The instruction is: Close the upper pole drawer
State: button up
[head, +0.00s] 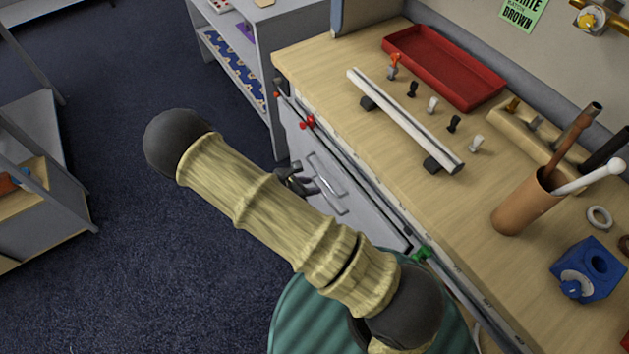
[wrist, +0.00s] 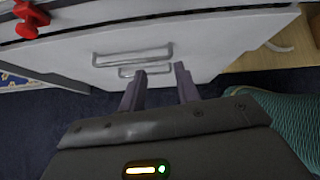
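A pale grey drawer front (head: 303,148) with metal bar handles is set under the workbench, partly hidden by my arm. In the wrist view the upper handle (wrist: 132,55) and a lower handle (wrist: 146,71) show on the grey front (wrist: 215,55). Whether the upper drawer stands out from the bench is hard to tell. My gripper (head: 297,181) is close to the handles in the head view. In the wrist view my gripper (wrist: 158,80) has its two fingers apart with nothing between them, pointing at the front just below the upper handle; contact cannot be told.
A red clip (head: 307,122) and a green clip (head: 421,252) sit along the bench edge. The wooden benchtop (head: 445,205) holds a red tray (head: 445,66), a pole-like bar (head: 405,118) and a brown cup (head: 522,203) of tools. Dark carpet (head: 130,285) lies clear to the left.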

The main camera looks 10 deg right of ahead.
aim_at(321, 176)
jog(key=a+f+n+t+h+b, duration=0.2)
jog(key=f+n+t+b, duration=0.3)
jog(key=f+n+b, duration=0.3)
jog(key=s+a+f+n+t+h+b, duration=0.1)
jog(key=f+n+t+b, duration=0.4)
jog(key=n, duration=0.9)
notch_tip(321, 176, down, 4)
jog(key=a+h+b, duration=0.1)
jog(key=a+b, duration=0.1)
jog(key=b, duration=0.1)
jog(key=shift+a+h, duration=0.4)
jog(key=shift+d, duration=0.1)
jog(key=x, duration=1.7)
jog(key=shift+w+d+r+b, duration=0.15)
jog(key=shift+r+b, duration=0.05)
jog(key=shift+b, duration=0.1)
grip_shut()
